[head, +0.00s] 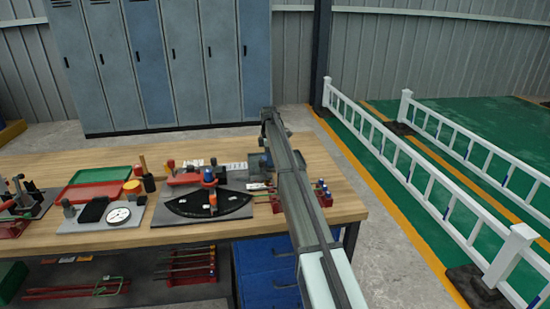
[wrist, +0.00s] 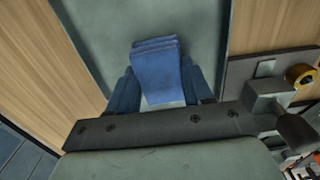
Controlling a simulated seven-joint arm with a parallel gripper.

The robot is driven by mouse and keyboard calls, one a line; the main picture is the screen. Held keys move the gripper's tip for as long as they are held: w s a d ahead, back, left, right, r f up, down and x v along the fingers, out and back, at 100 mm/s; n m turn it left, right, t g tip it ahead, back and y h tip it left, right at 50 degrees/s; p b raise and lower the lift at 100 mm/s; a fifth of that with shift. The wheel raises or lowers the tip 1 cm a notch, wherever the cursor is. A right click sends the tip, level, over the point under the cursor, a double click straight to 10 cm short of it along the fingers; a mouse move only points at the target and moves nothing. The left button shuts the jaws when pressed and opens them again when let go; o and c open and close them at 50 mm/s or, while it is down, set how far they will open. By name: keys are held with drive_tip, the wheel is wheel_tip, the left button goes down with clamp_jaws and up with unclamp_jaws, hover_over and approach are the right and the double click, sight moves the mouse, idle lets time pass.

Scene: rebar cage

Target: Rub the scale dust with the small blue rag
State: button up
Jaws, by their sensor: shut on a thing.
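The small blue rag (wrist: 158,70) is folded and sits between the fingers of my gripper (wrist: 158,88) in the wrist view. My gripper is shut on it. Rag and fingers are over a grey-green plate (wrist: 105,28); I cannot tell whether the rag touches it. A pale patch shows at the rag's near edge, but I cannot tell whether it is scale dust. No scale dust is clear in either view. In the head view my arm reaches over the right part of the bench and hides the rag and most of the gripper.
The wooden bench (head: 335,205) also bears a black curved gauge (head: 207,205), a red tray (head: 95,190), a green tray (head: 100,175) and a white dial (head: 118,215), left of my arm. In the wrist view a dark fixture with a yellow roll (wrist: 300,75) stands close on the right.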

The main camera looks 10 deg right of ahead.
drive_tip(key=shift+a, duration=1.25)
drive_tip(key=shift+d, duration=5.65)
wheel_tip(320, 180, up, 8)
